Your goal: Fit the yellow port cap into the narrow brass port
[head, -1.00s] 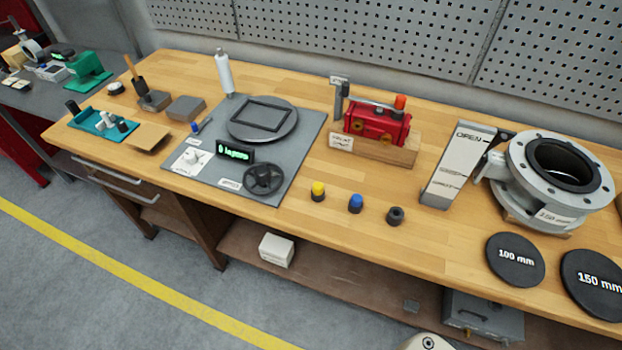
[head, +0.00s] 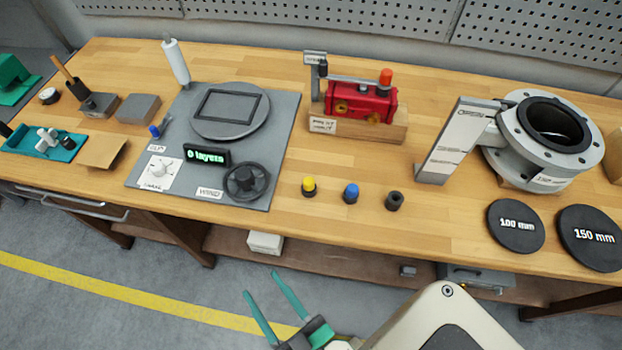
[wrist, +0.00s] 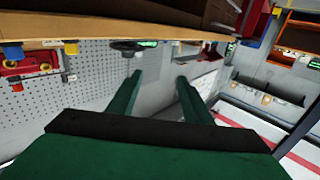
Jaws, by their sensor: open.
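The yellow port cap (head: 309,186) stands on the wooden bench near its front edge, left of a blue cap (head: 351,193) and a black cap (head: 394,200). The red valve actuator (head: 362,103) sits on a wooden block behind them. Brass ports show on its front face, one at the left (head: 341,106) and one at the right (head: 373,117); which is narrower is hard to tell. My gripper (head: 260,294) is open and empty, in front of the bench, with green fingers apart. Its fingers (wrist: 160,80) also show in the wrist view, with nothing between them.
A grey mat (head: 277,150) with a turntable, handwheel (head: 244,182) and "0 layers" display lies left of the caps. A large flanged valve (head: 545,140), an "OPEN" plate and two black discs (head: 516,226) stand at right. Bench surface between caps and actuator is clear.

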